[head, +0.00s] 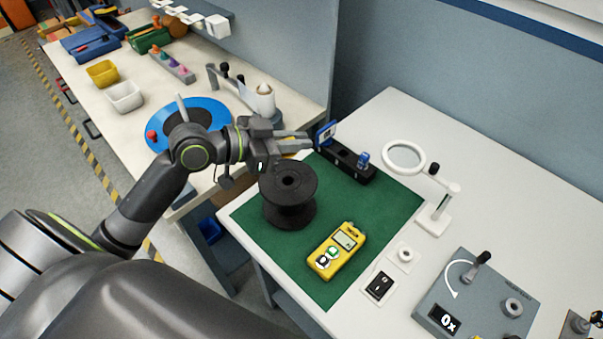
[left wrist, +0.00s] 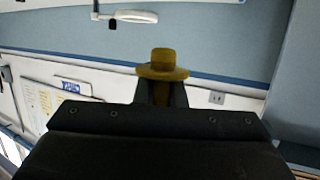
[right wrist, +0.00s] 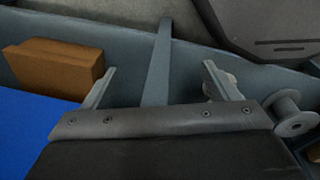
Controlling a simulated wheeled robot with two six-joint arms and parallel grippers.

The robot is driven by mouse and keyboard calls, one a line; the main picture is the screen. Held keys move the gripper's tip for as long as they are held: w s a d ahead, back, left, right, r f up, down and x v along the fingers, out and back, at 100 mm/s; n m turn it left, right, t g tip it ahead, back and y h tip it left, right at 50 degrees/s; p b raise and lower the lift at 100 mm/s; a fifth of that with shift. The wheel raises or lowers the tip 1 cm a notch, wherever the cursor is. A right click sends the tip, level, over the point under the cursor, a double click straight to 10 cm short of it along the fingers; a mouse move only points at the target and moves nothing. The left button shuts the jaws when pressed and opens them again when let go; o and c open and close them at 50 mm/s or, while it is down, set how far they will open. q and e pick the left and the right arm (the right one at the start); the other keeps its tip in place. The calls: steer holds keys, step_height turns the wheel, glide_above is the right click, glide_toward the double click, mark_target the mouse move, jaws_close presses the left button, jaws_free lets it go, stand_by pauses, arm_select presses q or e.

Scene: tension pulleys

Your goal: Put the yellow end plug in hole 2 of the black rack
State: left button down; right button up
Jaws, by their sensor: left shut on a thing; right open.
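The yellow end plug (left wrist: 162,68) is in my left gripper (left wrist: 160,92), with its flange and round head sticking out beyond the fingertips in the left wrist view. The black rack (head: 347,168) stands at the back of the green mat, just right of the fingertips. A blue piece (head: 362,159) sits at its right end and a blue-and-white piece (head: 326,134) at its far end. My right gripper (right wrist: 160,82) is open and empty in the right wrist view.
A black spool (head: 288,197) stands on the green mat (head: 390,215), below my left gripper. A yellow meter (head: 337,251) lies nearer the front. The right part of the mat is clear.

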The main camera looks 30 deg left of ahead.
mark_target(295, 178)
arm_select(q)
steer(key=f, duration=0.4)
steer(key=shift+s+a, duration=0.1)
steer(key=shift+a, duration=0.1)
step_height(295, 178, down, 3)
steer(key=shift+d+r, duration=0.1)
steer(key=shift+d, duration=0.05)
steer(key=shift+f, duration=0.55)
arm_select(e)
steer(key=shift+s+a+r, duration=0.15)
steer(key=shift+a+r, duration=0.1)
arm_select(q)
steer(key=shift+f+b, duration=0.5)
steer(key=shift+f, duration=0.15)
arm_select(e)
steer(key=shift+f, duration=0.75)
arm_select(q)
steer(key=c, duration=1.5)
jaws_free()
